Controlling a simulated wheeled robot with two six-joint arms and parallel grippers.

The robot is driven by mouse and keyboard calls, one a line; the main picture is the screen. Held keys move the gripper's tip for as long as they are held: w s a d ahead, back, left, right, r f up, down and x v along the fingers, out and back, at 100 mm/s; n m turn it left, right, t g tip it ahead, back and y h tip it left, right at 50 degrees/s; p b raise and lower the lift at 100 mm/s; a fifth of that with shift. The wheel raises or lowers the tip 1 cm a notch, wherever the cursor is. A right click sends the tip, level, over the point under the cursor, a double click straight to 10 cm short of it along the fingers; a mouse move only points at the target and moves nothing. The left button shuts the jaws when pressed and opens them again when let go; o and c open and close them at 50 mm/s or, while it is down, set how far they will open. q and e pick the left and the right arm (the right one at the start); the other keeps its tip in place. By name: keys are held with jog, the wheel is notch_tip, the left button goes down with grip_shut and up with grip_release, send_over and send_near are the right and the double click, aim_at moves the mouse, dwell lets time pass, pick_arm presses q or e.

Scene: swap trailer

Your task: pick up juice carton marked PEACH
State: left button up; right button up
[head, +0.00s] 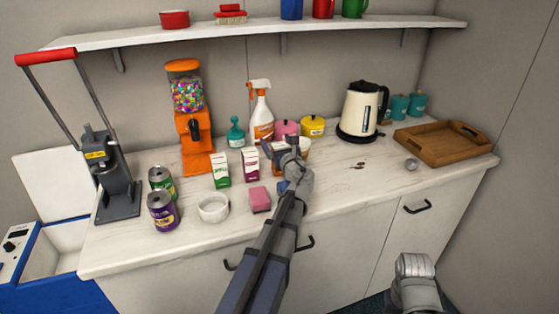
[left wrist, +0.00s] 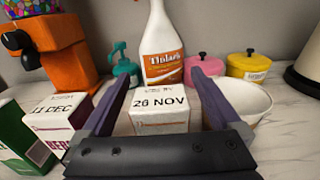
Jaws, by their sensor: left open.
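A white carton (left wrist: 160,104) stamped 28 NOV stands between the spread fingers of my left gripper (left wrist: 160,97) in the left wrist view. Its front is mostly hidden by the gripper, so I cannot read a PEACH mark. In the head view my open left gripper (head: 284,146) covers most of this carton. To its left stand a white and purple carton (head: 250,164) and a white and green carton (head: 220,170). The purple one is stamped 11 DEC in the left wrist view (left wrist: 57,116). My right gripper is not visible.
A white cup (left wrist: 242,100) stands close right of the left gripper. A spray bottle (head: 260,112) and a teal pump bottle (head: 236,133) are behind. A pink sponge (head: 260,199), white bowl (head: 213,208) and two cans (head: 162,212) are nearer.

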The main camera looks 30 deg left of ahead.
pick_arm(q)
grip_shut()
dwell(0.7)
